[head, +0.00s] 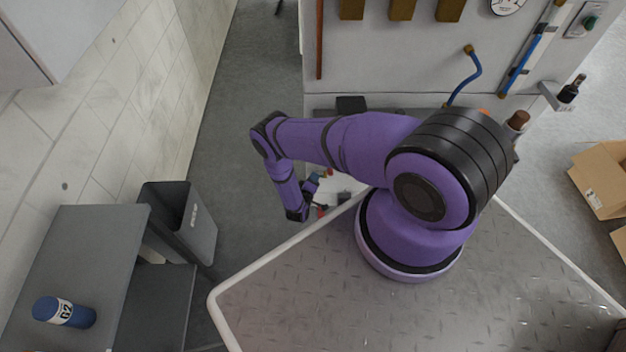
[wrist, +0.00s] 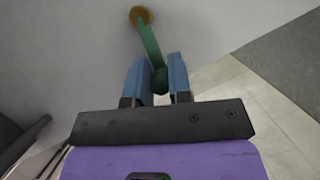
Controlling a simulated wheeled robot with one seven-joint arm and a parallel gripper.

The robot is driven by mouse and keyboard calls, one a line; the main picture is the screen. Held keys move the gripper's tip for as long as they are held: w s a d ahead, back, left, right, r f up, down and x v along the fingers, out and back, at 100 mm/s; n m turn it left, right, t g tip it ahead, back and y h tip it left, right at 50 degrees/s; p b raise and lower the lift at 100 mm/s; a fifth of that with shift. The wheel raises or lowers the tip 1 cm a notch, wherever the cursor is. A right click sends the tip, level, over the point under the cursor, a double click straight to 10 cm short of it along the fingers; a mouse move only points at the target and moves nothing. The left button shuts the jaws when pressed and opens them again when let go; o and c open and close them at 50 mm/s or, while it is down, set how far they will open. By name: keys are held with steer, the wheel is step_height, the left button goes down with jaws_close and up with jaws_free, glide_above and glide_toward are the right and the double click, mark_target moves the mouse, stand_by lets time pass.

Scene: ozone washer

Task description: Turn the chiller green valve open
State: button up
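The green valve handle (wrist: 151,48) hangs from a brass-coloured pivot (wrist: 141,16) on a pale panel in the wrist view. It slants down and slightly right from the pivot. My gripper (wrist: 161,75) has its two blue fingers on either side of the handle's lower end. The gap between the fingers is narrow, and I cannot tell if both press on the handle. In the head view my gripper (head: 314,183) is low beside the machine's front, and the green handle cannot be made out there.
A grey bin (head: 180,220) and a grey table (head: 75,260) with a blue bottle (head: 64,312) stand to the left. A blue hose (head: 468,80) is on the machine panel (head: 385,62). Open floor (head: 250,90) lies left of the machine. Cardboard boxes (head: 600,175) sit at the right.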

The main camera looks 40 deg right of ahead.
steer(key=o, duration=0.4)
steer(key=shift+w+d, duration=0.1)
steer(key=shift+c, duration=0.2)
steer(key=v, duration=1)
steer(key=shift+s+a, duration=0.25)
steer(key=shift+a, duration=0.1)
